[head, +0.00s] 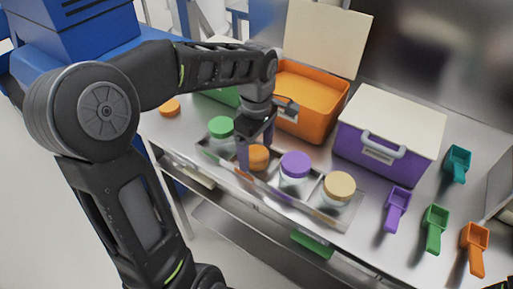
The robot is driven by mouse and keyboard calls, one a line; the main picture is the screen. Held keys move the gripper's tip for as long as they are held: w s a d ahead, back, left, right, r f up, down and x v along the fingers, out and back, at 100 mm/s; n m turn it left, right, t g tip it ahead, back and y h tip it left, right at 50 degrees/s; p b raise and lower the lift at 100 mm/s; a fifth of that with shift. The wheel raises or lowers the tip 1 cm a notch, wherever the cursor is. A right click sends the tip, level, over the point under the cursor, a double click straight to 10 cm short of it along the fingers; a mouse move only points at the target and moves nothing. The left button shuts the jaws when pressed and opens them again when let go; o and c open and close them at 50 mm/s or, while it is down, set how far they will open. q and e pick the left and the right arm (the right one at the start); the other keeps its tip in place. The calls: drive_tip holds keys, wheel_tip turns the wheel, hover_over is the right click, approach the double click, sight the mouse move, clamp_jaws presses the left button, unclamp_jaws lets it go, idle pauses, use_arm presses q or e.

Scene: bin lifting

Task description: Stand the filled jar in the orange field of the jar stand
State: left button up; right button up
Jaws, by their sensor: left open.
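The jar stand (311,214) is a grey metal tray on the bench with several fields in a row. A jar with an orange top (258,157) stands in the stand's second field from the left; whether this is a lid or its filling I cannot tell. My left gripper (256,148) is open, pointing down, with its fingers around or just above this jar; contact cannot be told. The gripper hides part of the jar and its field. My right gripper is not in view.
Jars with green (220,127), purple (295,165) and tan (339,186) lids stand in the stand. An orange lid (169,106) lies at left. Behind are an open orange bin (300,122) and a closed purple bin (350,150). Several scoops (435,228) lie at right.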

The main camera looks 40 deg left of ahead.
sight(257, 144)
use_arm(q)
drive_tip(key=shift+r, duration=0.4)
wheel_tip(257, 144, up, 8)
drive_tip(key=shift+r, duration=0.1)
wheel_tip(257, 144, up, 3)
drive_tip(key=p, duration=0.2)
drive_tip(key=shift+r+p, duration=0.1)
drive_tip(key=shift+p, duration=0.2)
idle(1.0)
